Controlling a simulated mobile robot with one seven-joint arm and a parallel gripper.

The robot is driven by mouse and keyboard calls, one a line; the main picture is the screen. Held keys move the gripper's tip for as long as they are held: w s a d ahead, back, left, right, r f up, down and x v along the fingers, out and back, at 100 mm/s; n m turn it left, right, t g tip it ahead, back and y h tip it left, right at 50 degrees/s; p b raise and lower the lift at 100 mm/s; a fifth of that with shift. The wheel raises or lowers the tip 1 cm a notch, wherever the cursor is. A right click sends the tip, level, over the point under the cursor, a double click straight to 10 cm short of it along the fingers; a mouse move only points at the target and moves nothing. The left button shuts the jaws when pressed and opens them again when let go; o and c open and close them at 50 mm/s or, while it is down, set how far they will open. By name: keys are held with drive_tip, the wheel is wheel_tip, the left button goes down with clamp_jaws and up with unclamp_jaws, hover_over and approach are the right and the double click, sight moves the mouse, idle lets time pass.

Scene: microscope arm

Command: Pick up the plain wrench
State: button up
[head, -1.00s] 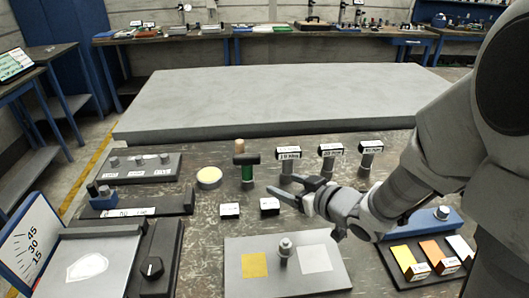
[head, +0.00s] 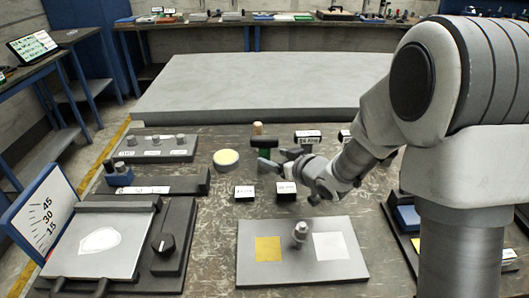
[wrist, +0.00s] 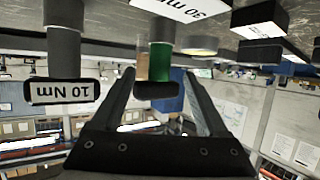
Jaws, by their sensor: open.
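An unlabelled T-shaped tool with a black crossbar (head: 264,142) and a green shank stands upright on the bench; it looks like the plain wrench. In the head view my gripper (head: 274,159) is low beside it, covering part of its lower shank. The wrist view is upside down: the green shank (wrist: 160,62) and black crossbar (wrist: 155,90) appear between the two spread fingers of my gripper (wrist: 160,73). The fingers are open, and I see no contact. A tan cylinder (wrist: 142,60) shows right beside the green shank, farther back.
A labelled 10 Nm tool (wrist: 62,92) stands close beside my gripper. Two small label blocks (head: 244,192) (head: 286,188), a round yellow-topped dish (head: 226,158) and a grey plate (head: 300,272) lie around.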

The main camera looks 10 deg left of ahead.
sight(268, 154)
drive_tip(key=x, duration=0.4)
drive_tip(key=shift+w+a+f+b, duration=0.1)
drive_tip(key=shift+f+b, duration=0.1)
drive_tip(key=shift+b, duration=0.2)
clamp_jaws()
drive_tip(key=shift+r, duration=0.1)
